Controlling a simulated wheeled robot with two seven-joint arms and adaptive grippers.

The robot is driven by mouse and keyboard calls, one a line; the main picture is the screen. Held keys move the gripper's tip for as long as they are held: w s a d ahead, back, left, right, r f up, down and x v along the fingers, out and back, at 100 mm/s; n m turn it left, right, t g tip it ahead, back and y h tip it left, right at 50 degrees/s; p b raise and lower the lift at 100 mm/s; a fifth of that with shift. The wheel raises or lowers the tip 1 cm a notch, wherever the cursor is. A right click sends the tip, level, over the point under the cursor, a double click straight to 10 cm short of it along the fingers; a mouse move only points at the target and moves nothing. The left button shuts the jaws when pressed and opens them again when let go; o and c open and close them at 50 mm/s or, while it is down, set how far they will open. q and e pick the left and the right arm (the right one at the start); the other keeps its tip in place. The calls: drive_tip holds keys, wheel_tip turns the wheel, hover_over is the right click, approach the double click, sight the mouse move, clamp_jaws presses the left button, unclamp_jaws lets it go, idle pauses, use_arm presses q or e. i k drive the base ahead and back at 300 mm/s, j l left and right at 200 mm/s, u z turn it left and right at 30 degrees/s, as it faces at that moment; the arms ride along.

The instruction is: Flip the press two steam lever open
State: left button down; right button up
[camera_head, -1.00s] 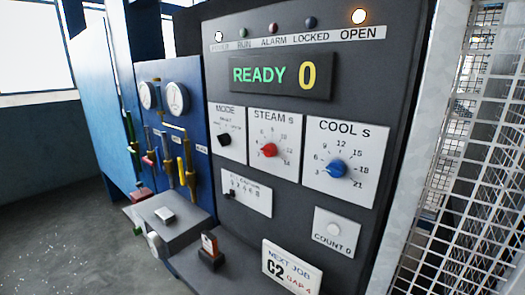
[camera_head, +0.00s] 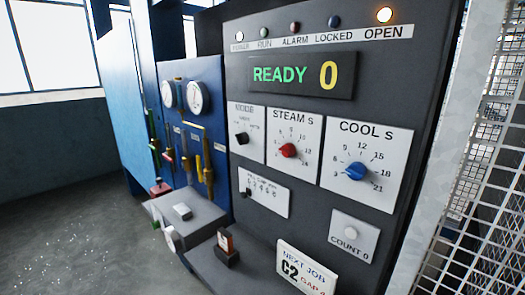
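A control panel (camera_head: 300,215) stands close in front of me, with a READY 0 display (camera_head: 300,75) and a lit OPEN lamp (camera_head: 384,14). Left of it is a blue panel (camera_head: 185,70) with two round gauges (camera_head: 198,97). Below the gauges are pipes and several coloured levers, among them yellow ones (camera_head: 208,175), a green one (camera_head: 154,146) and a pinkish one (camera_head: 168,155). Their labels are too small to read, so I cannot tell which is the press two steam lever. Neither of my grippers is in view.
A grey ledge (camera_head: 205,222) with a small block juts out below the levers. A NEXT JOB C2 sign (camera_head: 305,268) stands at the front. A wire mesh guard (camera_head: 480,180) closes the right side. Open floor (camera_head: 70,225) lies at the left.

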sight(165, 155)
drive_tip(key=i+j+u, duration=0.35)
drive_tip(key=j, duration=0.25)
drive_tip(key=i+j+u, duration=0.35)
drive_tip(key=i+j, duration=0.05)
drive_tip(key=j, duration=0.15)
